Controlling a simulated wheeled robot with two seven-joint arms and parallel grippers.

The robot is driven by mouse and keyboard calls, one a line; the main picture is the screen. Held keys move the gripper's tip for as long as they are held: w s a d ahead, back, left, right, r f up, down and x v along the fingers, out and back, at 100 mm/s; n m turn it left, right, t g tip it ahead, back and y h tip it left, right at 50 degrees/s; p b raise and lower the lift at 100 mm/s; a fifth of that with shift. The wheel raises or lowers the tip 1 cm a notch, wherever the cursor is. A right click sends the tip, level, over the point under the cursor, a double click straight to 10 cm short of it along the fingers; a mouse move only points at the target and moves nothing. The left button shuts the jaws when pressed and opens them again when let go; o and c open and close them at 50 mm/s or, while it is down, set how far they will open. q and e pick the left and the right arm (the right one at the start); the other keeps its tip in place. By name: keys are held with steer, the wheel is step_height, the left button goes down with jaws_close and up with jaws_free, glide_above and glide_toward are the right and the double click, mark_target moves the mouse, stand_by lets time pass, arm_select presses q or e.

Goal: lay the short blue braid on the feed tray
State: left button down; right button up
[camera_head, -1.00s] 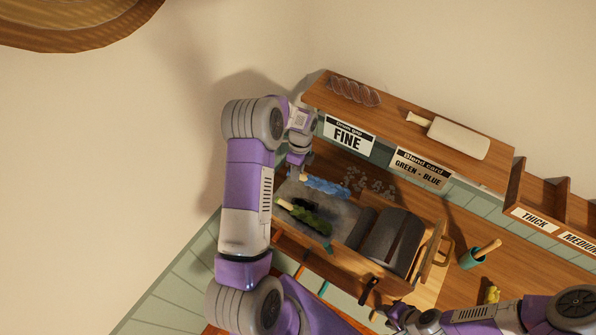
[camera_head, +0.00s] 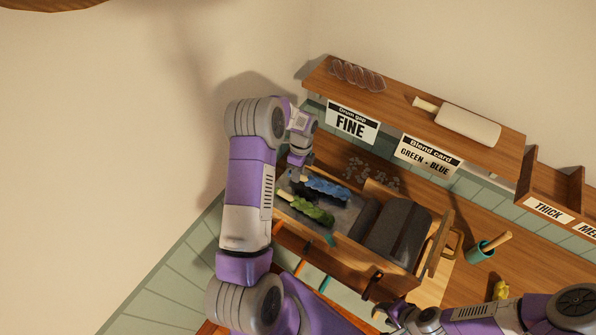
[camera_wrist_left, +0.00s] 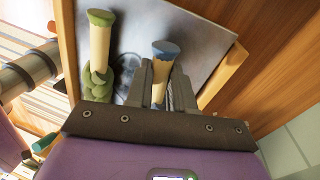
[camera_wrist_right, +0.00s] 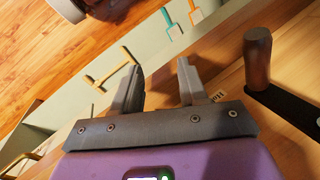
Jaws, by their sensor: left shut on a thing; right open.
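The short blue braid (camera_head: 327,188) is over the grey feed tray (camera_head: 346,218), beside the green braid (camera_head: 312,212) that lies there. A dark shadow shows close by it; I cannot tell whether it touches the tray. My left gripper (camera_head: 298,174) is shut on its pale end. In the left wrist view, the blue-tipped pale end (camera_wrist_left: 160,68) stands between the fingers, with the green braid (camera_wrist_left: 100,60) to the left. My right gripper (camera_wrist_right: 160,80) is open and empty, low at the front right of the bench.
A dark drum-shaped cover (camera_head: 398,234) stands right of the tray. A dark crank handle (camera_wrist_right: 257,60) is near my right gripper.

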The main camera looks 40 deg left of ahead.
arm_select(q)
steer(key=shift+f, duration=0.25)
steer(key=c, duration=0.9)
jaws_free()
step_height(320, 180, up, 8)
steer(key=w, duration=0.1)
steer(key=shift+w+a+f, duration=0.2)
steer(key=shift+w+f, duration=0.05)
